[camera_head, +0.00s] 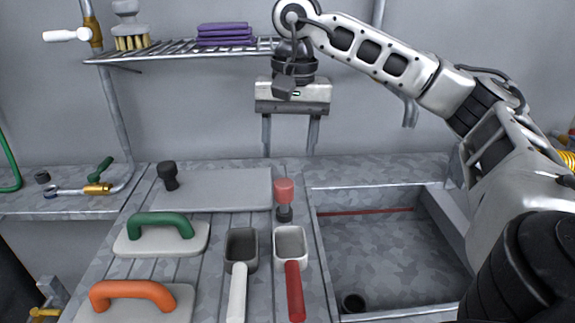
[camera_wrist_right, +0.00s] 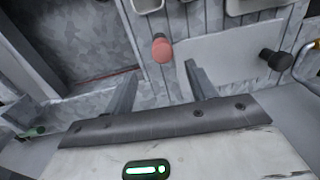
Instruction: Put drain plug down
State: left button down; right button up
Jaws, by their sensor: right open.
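A red-topped plug (camera_head: 285,194) with a dark lower part stands upright on the counter, just left of the sink basin. Its red top also shows in the right wrist view (camera_wrist_right: 162,48), beyond and between the fingertips. My right gripper (camera_head: 290,146) is open and empty, above and behind the plug and apart from it. Both spread fingers show in the right wrist view (camera_wrist_right: 162,70) with nothing between them. A black-knobbed piece (camera_head: 169,176) stands on a flat grey plate to the left. The dark round drain hole (camera_head: 353,303) is in the basin floor. My left gripper is out of view.
The basin (camera_head: 375,250) lies to the right. Two scoops, one white-handled (camera_head: 237,290) and one red-handled (camera_head: 295,290), lie in front of the plug. Green-handled (camera_head: 160,226) and orange-handled (camera_head: 140,292) floats lie left. A wire shelf (camera_head: 175,50) holds purple cloths and a brush.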

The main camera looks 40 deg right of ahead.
jog(key=shift+r, duration=1.6)
